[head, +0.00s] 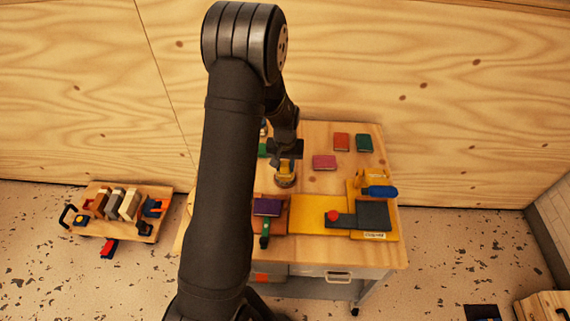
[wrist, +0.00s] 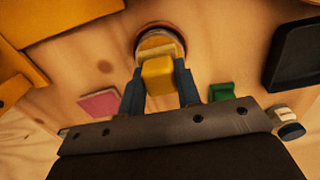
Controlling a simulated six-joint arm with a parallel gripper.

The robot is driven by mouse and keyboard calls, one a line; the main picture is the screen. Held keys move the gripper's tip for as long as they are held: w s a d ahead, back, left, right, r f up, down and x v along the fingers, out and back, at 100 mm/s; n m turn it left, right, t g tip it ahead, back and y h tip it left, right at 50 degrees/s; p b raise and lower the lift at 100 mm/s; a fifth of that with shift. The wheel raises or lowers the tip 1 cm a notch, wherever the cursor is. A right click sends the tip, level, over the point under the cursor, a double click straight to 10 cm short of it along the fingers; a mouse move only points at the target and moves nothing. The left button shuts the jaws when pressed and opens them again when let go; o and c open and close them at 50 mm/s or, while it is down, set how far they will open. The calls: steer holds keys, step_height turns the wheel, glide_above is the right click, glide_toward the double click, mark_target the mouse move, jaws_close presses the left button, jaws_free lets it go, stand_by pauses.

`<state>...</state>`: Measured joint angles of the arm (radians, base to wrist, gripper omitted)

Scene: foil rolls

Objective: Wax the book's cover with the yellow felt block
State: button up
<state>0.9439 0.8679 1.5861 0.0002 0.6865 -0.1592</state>
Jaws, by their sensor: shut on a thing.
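My gripper (head: 286,158) is shut on the yellow felt block (head: 286,168), which also shows between the fingers in the wrist view (wrist: 158,76). The block is at a round tin (head: 285,182), whose rim shows just beyond the block in the wrist view (wrist: 160,31). I cannot tell whether the block touches what is inside. A purple book (head: 267,207) lies flat near the table's front, left of a yellow board, with a green-handled thing (head: 265,231) in front of it. My arm hides the table to its left.
The yellow board (head: 307,213) carries a dark slab (head: 373,215) and a red knob (head: 333,215). A blue roll (head: 380,191) is behind. Bare wood lies around the pink book.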

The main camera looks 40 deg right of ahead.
mark_target(284, 164)
steer(key=shift+f, duration=0.6)
stand_by(1.4)
steer(key=shift+r, duration=3.55)
steer(key=shift+w+a, duration=0.1)
steer(key=w+a+n, duration=0.1)
steer(key=w+a, duration=0.3)
steer(key=a, duration=0.2)
steer(key=w+a+f+n, duration=0.1)
steer(key=w+a+n, duration=0.1)
steer(key=w+a, duration=0.3)
steer(key=w+a+f+n, duration=0.1)
steer(key=w+a, duration=0.4)
steer(key=a, duration=0.4)
steer(key=shift+w+a+n, duration=0.1)
steer(key=shift+a+n, duration=0.05)
steer(key=shift+n, duration=0.15)
steer(key=w+a+f+n, duration=0.1)
steer(key=a+n, duration=0.1)
steer(key=a, duration=0.9)
steer(key=w+a+n, duration=0.2)
steer(key=a, duration=0.9)
steer(key=shift+a+f, duration=0.35)
steer(key=shift+f, duration=0.05)
